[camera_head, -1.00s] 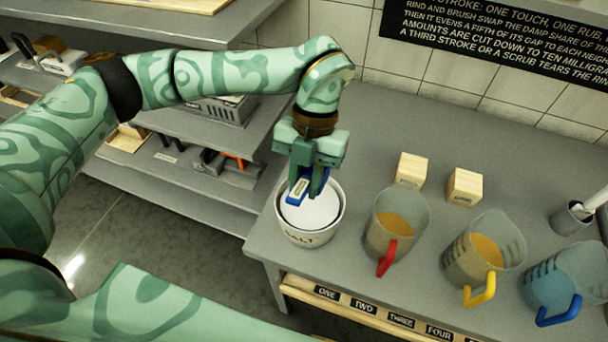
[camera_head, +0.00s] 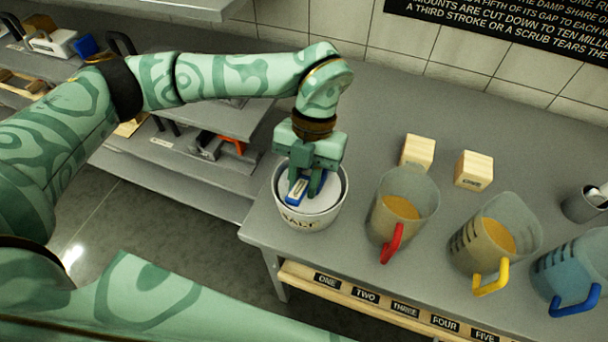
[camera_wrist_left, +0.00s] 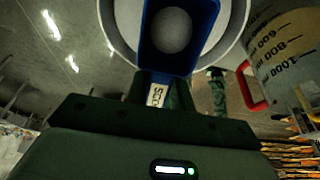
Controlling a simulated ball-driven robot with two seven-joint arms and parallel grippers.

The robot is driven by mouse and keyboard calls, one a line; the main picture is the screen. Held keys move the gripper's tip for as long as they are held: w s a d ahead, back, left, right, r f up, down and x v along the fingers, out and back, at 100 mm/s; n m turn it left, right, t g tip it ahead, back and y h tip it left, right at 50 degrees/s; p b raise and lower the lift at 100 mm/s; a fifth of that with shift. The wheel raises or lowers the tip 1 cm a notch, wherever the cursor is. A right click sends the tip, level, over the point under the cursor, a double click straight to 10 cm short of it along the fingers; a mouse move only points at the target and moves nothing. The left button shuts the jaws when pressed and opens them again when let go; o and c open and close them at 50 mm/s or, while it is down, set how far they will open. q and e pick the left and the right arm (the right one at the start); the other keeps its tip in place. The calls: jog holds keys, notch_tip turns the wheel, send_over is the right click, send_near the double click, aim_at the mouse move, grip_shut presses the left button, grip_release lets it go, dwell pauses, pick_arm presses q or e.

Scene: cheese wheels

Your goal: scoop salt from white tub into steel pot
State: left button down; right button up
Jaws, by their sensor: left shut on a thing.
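The white salt tub (camera_head: 331,213) stands at the left end of the grey bench, with white salt (camera_head: 322,197) inside. My left gripper (camera_head: 305,188) points down over the tub and is shut on the blue scoop (camera_head: 294,192). In the left wrist view the blue scoop (camera_wrist_left: 205,30) lies over the tub's opening, and its handle is between the fingers. A pale round patch shows within the scoop; I cannot tell whether it is salt in the scoop. The steel pot is not clearly seen. My right gripper is not in view.
Measuring jugs with orange contents and red (camera_head: 392,243) and yellow (camera_head: 491,279) handles stand right of the tub, then a blue-handled jug (camera_head: 575,272). Two wooden blocks (camera_head: 417,152) (camera_head: 474,169) stand behind. A steel container (camera_head: 583,206) is at the right edge.

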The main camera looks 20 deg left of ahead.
aim_at(304, 181)
pick_arm(q)
jog(key=shift+r+p, duration=2.9)
jog(key=shift+r, duration=1.2)
